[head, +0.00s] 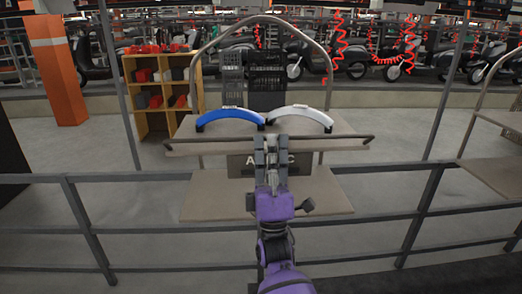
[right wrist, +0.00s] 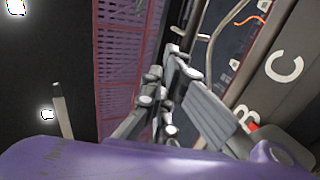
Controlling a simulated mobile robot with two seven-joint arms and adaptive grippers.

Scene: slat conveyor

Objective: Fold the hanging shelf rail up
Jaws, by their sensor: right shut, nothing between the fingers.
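The shelf rail (head: 335,138) is a thin dark bar running along the front of the cart's upper shelf (head: 345,144), with short bent ends. My right gripper (head: 270,143) is purple and grey, and its fingers overlap the middle of the rail in the head view. I cannot tell whether they touch it. The right gripper is shut and empty; its grey fingers also show in the right wrist view (right wrist: 166,88). They hide the middle of the rail. My left gripper is not in view.
A blue curved part (head: 230,118) and a white one (head: 303,112) lie on the upper shelf. A lettered plate (head: 240,166) sits below it, above the lower shelf (head: 325,193). A dark railing (head: 130,176) crosses in front. A wooden rack (head: 130,95) stands behind left.

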